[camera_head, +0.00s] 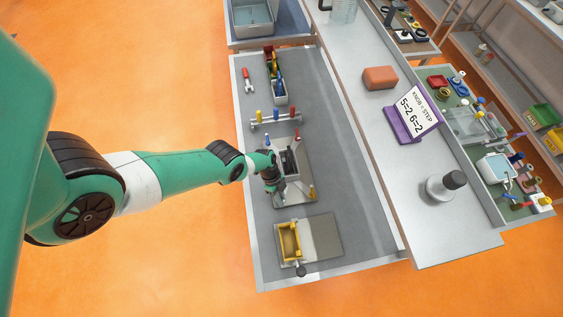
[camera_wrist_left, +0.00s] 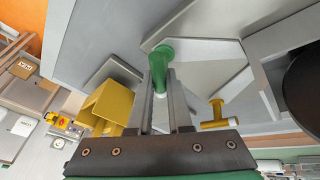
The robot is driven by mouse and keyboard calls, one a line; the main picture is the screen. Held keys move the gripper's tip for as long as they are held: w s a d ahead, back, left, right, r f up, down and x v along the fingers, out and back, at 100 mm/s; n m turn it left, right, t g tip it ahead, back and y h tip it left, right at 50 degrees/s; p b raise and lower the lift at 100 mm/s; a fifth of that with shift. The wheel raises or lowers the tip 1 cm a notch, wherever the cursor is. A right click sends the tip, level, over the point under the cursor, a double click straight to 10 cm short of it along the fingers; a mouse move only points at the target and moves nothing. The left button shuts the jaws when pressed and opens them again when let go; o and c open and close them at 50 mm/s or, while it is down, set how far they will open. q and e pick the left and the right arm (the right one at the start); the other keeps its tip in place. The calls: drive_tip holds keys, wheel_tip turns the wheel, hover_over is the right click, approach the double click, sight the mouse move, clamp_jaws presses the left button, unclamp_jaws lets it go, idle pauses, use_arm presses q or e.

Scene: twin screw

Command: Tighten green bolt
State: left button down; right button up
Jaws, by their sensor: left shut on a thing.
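The green bolt (camera_wrist_left: 160,66) shows in the left wrist view, upright between the two fingers of my left gripper (camera_wrist_left: 165,85), with its head above a grey metal plate (camera_wrist_left: 195,55). My left gripper is shut on it. In the head view my left gripper (camera_head: 277,190) reaches down over the left side of the metal fixture (camera_head: 297,194) and hides the bolt. A yellow bolt (camera_head: 312,193) stands at the fixture's right corner; it also shows in the left wrist view (camera_wrist_left: 215,116). My right gripper is not in view.
A rack (camera_head: 274,121) with yellow, blue and red bolts stands behind the fixture. A yellow box-like part (camera_head: 289,241) sits on a plate in front. The bench's right strip is clear.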

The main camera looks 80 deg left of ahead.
use_arm(q)
drive_tip(key=shift+m+g+b, duration=0.4)
drive_tip(key=shift+m, duration=0.4)
drive_tip(key=shift+s, duration=0.1)
drive_tip(key=c, duration=0.8)
unclamp_jaws()
drive_tip(key=shift+c, duration=0.2)
